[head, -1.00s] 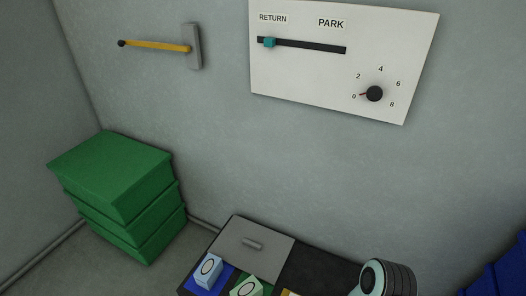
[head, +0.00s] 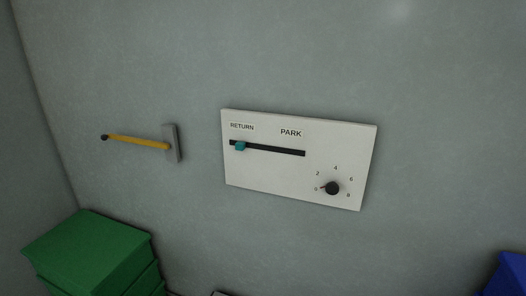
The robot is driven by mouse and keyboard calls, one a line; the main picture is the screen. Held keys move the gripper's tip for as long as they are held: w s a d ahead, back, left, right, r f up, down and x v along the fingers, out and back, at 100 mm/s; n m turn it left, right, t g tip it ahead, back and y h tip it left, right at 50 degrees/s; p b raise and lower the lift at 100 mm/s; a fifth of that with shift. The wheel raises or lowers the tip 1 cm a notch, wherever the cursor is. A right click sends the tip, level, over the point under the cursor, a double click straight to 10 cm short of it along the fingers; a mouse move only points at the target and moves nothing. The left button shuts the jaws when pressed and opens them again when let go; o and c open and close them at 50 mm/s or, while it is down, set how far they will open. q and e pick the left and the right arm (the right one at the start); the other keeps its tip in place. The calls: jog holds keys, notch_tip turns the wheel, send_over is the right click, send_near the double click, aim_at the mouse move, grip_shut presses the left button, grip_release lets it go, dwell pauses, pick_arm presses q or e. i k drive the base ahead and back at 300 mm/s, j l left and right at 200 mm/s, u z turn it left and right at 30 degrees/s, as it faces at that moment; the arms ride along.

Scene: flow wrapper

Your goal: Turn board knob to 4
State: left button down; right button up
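The white board (head: 265,181) is fixed on the grey wall in the middle of the head view. Its black round knob (head: 332,188) sits at the lower right, ringed by the numbers 0, 2, 4, 6 and 8. The knob's pointer is on the left side, at 0. The 4 (head: 336,168) is above the knob. A teal slider (head: 240,146) stands at the RETURN end of a dark slot, with PARK to the right. Neither of my grippers is in view.
A yellow lever (head: 138,142) with a dark tip sticks out left from a grey wall plate (head: 173,144). Stacked green boxes (head: 88,252) stand at the lower left. A blue object (head: 512,275) shows at the lower right.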

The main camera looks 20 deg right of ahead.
aim_at(332, 188)
jog(key=z, duration=1.25)
